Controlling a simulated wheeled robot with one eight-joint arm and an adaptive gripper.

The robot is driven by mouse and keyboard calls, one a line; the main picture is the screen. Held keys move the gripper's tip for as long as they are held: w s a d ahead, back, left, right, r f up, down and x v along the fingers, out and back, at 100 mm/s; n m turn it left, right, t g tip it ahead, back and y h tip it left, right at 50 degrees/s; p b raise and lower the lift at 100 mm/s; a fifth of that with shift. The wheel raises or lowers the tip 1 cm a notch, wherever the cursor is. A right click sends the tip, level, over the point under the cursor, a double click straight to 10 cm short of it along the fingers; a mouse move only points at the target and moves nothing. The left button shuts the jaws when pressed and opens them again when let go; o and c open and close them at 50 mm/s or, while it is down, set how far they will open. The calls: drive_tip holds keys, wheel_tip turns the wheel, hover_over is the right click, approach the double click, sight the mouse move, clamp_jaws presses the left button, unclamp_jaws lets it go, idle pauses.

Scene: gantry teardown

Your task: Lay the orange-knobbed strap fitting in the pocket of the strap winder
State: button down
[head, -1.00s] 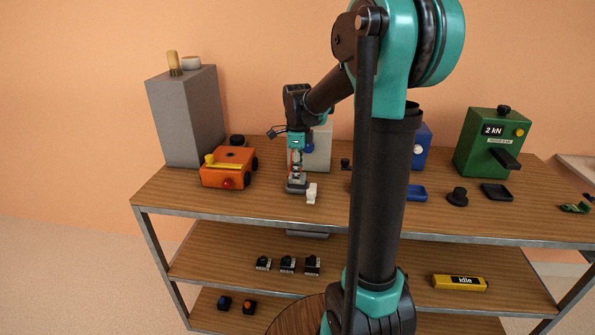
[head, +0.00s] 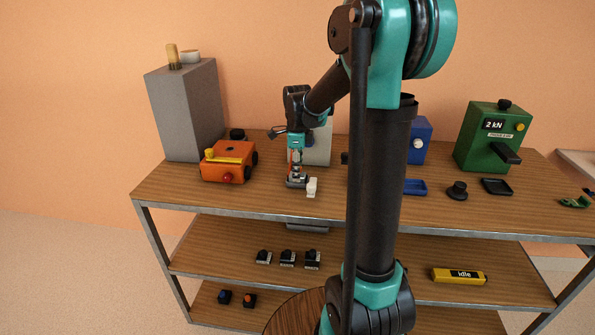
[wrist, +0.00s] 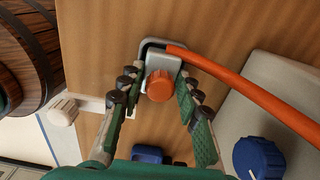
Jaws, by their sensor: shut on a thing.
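The strap fitting with its ribbed orange knob (wrist: 160,85) sits between the fingers of my gripper (wrist: 157,92) in the wrist view. My gripper is shut on it. An orange strap (wrist: 240,85) runs from the fitting to the right. A grey, dark-lined rim (wrist: 150,43) shows around the fitting's far end and looks like the winder's pocket. I cannot tell whether the fitting rests on its floor. In the head view my gripper (head: 297,177) points down at this grey holder, in front of the grey box (head: 320,146), which seems to be the winder.
A white-knobbed lever (wrist: 62,110) stands left of the pocket; it shows in the head view (head: 312,187) too. A blue knob (wrist: 258,157) is on the right. An orange machine (head: 228,162) stands left on the bench. Bench space in front is clear.

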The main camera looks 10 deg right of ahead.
drive_tip(key=shift+f, duration=0.15)
drive_tip(key=c, duration=1)
unclamp_jaws()
wheel_tip(320, 180, up, 12)
drive_tip(key=shift+s, duration=0.1)
